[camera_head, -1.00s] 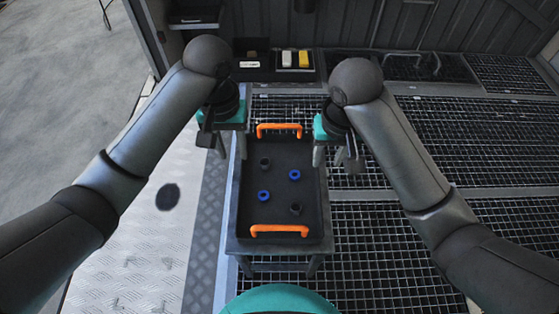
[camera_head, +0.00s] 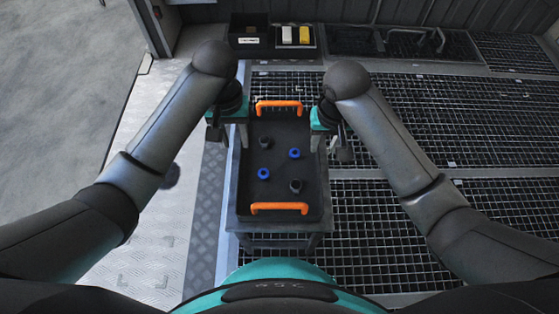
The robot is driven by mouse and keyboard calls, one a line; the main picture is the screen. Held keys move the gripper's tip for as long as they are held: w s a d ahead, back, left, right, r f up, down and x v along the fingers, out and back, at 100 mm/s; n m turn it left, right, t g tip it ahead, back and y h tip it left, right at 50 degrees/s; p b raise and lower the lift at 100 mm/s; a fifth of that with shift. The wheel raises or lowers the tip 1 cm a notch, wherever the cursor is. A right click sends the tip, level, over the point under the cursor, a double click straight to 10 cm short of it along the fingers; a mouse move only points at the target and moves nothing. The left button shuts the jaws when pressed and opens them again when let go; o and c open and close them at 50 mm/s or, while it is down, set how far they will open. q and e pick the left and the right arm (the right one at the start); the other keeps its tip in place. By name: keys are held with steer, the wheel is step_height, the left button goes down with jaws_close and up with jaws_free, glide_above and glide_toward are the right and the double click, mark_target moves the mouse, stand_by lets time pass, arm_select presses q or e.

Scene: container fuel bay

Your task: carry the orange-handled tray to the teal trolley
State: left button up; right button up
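The dark tray (camera_head: 308,188) has an orange handle at its far end (camera_head: 278,107) and another at its near end (camera_head: 279,208). It rests on a grey stand (camera_head: 230,205). Two blue rings (camera_head: 263,173) (camera_head: 294,153) and two dark round pieces (camera_head: 265,142) (camera_head: 295,186) lie in it. My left gripper (camera_head: 228,134) is beside the tray's far left side, with its fingers apart and empty. My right gripper (camera_head: 331,144) is beside the far right side, also apart and empty. Neither holds a handle. I see no teal trolley.
A dark bin with a white label (camera_head: 249,38) and a holder with a white and a yellow item (camera_head: 296,37) stand at the back. Metal grating (camera_head: 440,120) covers the floor on the right. Pale tread plate (camera_head: 160,235) lies bare on the left.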

arm_select(q)
step_height(320, 180, down, 9)
steer(key=shift+r, duration=0.1)
arm_select(e)
steer(key=f, duration=0.6)
steer(key=w+f, duration=0.1)
steer(key=f, duration=0.1)
steer(key=shift+f, duration=0.4)
arm_select(q)
steer(key=shift+c, duration=0.2)
arm_select(e)
steer(key=shift+c, duration=0.2)
arm_select(q)
jaws_close()
arm_select(e)
jaws_close()
